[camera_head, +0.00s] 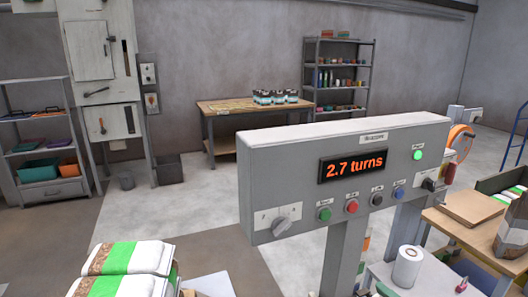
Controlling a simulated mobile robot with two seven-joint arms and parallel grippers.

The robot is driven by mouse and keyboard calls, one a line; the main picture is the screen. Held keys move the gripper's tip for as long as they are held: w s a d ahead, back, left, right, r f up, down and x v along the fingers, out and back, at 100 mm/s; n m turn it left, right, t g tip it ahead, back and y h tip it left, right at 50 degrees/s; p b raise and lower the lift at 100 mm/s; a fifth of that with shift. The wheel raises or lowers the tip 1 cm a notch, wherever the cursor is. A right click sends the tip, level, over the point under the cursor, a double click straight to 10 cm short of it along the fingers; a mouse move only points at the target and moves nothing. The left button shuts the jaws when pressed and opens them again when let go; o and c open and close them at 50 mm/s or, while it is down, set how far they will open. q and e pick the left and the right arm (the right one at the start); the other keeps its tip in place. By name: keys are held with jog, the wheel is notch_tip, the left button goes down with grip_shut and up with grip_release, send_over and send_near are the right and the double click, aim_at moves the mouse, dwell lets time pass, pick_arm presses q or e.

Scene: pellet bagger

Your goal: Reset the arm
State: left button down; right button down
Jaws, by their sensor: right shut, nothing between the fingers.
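My right gripper shows too poorly to place among the parts at the right of the head view. It is shut and empty. I see no part of my left arm or left gripper. A grey control panel (300,165) on posts stands in front, its display (352,165) reading "2.7 turns". It has a grey rotary knob (287,222), a green button (325,214), a red button (352,206), a black and a blue button, and a lit green lamp (417,155).
Filled white-and-green bags (122,270) are stacked at lower left. At right are a white roll (407,266), a flat cardboard piece (470,207) and an open box with bags. Shelves (40,150) and a wooden workbench (222,107) stand behind. The floor between is mostly clear.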

jog(key=s+a+f+n+g, duration=0.1)
jog(key=s+a+f+n, duration=0.3)
jog(key=s+f, duration=0.3)
jog(key=s+a+f+n+g+h, duration=0.1)
jog(key=s+a+f+n+g, duration=0.1)
jog(key=s+f+n, duration=0.3)
jog(key=s+a+f+n+g, duration=0.2)
jog(key=s+a+f+n, duration=0.2)
jog(key=s+f, duration=0.5)
notch_tip(320, 180, down, 3)
jog(key=shift+s+a+f+n+h, duration=0.1)
jog(key=shift+s+a+n+h, duration=0.25)
jog(key=shift+a, duration=0.45)
jog(key=shift+g, duration=0.3)
